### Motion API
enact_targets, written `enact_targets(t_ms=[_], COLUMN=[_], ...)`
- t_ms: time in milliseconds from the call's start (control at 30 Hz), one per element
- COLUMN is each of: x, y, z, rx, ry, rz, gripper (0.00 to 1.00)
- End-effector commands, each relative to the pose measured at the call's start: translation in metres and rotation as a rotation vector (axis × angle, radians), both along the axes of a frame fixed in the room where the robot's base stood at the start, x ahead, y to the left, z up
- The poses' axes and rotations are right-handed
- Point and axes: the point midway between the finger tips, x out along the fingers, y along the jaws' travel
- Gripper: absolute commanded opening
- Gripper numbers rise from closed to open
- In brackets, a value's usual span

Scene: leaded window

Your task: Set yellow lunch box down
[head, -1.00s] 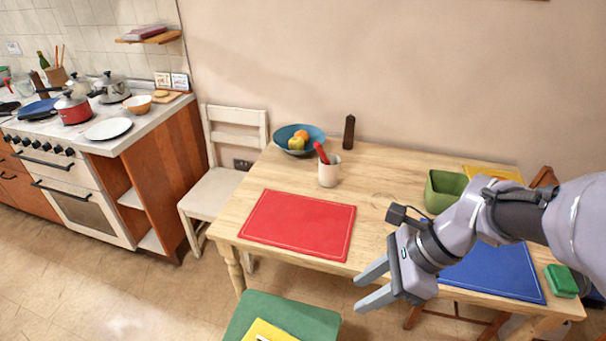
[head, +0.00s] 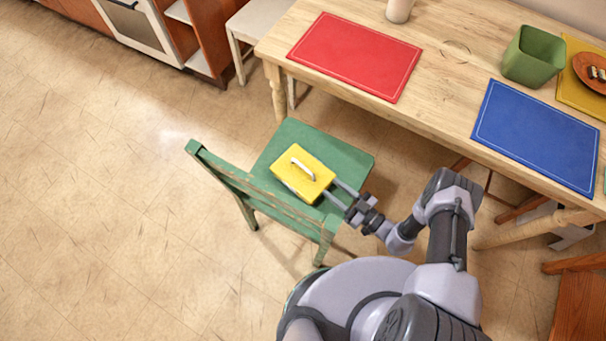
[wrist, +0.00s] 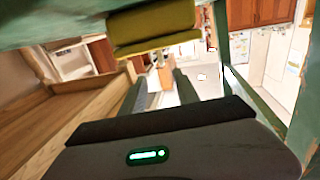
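The yellow lunch box (head: 312,184) lies on the seat of a green chair (head: 290,134), its pale handle (head: 302,168) on top. My gripper (head: 332,188) is at the box's right side, its two fingers apart and pointing towards it. In the wrist view the fingers (wrist: 160,82) are apart with nothing held between them. I cannot tell whether a finger touches the box.
The wooden table (head: 440,90) stands behind the chair, with a red mat (head: 355,55), a blue mat (head: 538,135) and a green bin (head: 532,56). The chair's backrest (head: 262,205) rises on the near left side. Open floor (head: 110,200) lies to the left.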

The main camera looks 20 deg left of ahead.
Motion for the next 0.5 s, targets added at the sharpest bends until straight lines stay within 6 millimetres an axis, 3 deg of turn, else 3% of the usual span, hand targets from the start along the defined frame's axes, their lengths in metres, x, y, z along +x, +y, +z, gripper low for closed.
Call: enact_targets(t_ms=[100, 200, 500], x=[0.007, 0.014, 0.024], y=[0.036, 0.058, 0.098], z=[-0.002, -0.002, -0.002], rx=[-0.001, -0.001, 0.0], ry=[-0.003, -0.003, -0.004], rz=[0.01, 0.009, 0.009], gripper=[0.37, 0.37, 0.37])
